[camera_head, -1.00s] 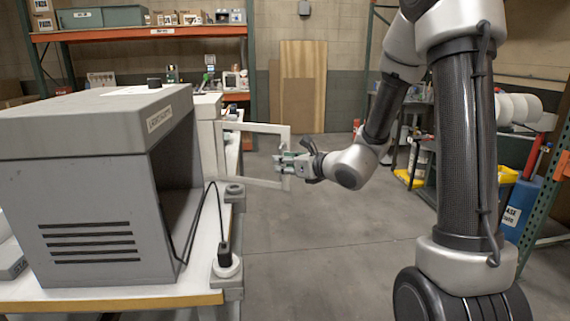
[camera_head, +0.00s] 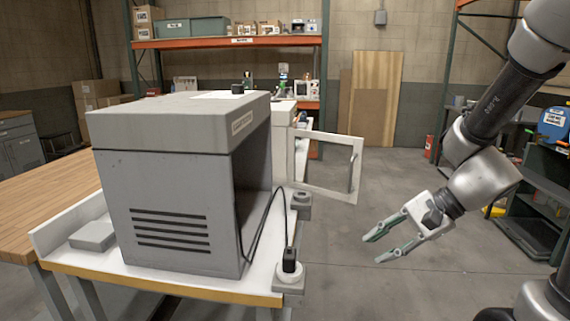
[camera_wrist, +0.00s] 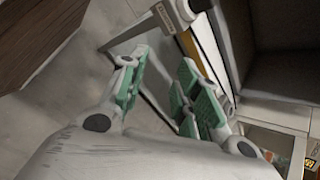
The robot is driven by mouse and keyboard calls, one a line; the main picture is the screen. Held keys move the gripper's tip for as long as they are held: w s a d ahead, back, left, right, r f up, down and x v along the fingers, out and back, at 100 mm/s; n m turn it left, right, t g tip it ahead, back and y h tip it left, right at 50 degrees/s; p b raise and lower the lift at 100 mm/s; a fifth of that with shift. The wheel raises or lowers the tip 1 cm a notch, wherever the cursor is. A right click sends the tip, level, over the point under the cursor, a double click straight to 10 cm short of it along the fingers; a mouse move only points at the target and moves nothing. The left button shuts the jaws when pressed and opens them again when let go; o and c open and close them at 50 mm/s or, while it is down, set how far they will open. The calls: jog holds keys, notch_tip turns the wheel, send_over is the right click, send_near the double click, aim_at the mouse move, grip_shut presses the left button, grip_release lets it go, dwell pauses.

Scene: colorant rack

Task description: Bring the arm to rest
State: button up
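My gripper (camera_head: 372,249) hangs in free air over the floor, right of the white bench, pointing to the left. Its two green-padded fingers are spread with nothing between them. In the wrist view the gripper (camera_wrist: 163,90) also shows a clear gap between its fingers. My arm comes down from the upper right and is bent at the wrist.
A grey booth (camera_head: 172,180) with an open front stands on the white bench (camera_head: 75,222). A pale door frame (camera_head: 323,190) sticks out behind it, apart from my gripper. A shelf unit (camera_head: 535,215) stands at right. Open floor (camera_head: 400,290) lies between.

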jog(key=s+d+r+n+t+h, duration=0.1)
jog(key=s+d+r+n+h, duration=0.3)
jog(key=d, duration=0.3)
jog(key=s+d+r+n+t+h, duration=0.1)
jog(key=s+d+r+n+h, duration=0.3)
jog(key=d+r+n, duration=0.3)
jog(key=shift+s+d+r+h, duration=0.25)
jog(key=shift+s+d+h, duration=0.15)
jog(key=shift+s+d, duration=0.15)
jog(key=shift+w+a, duration=0.1)
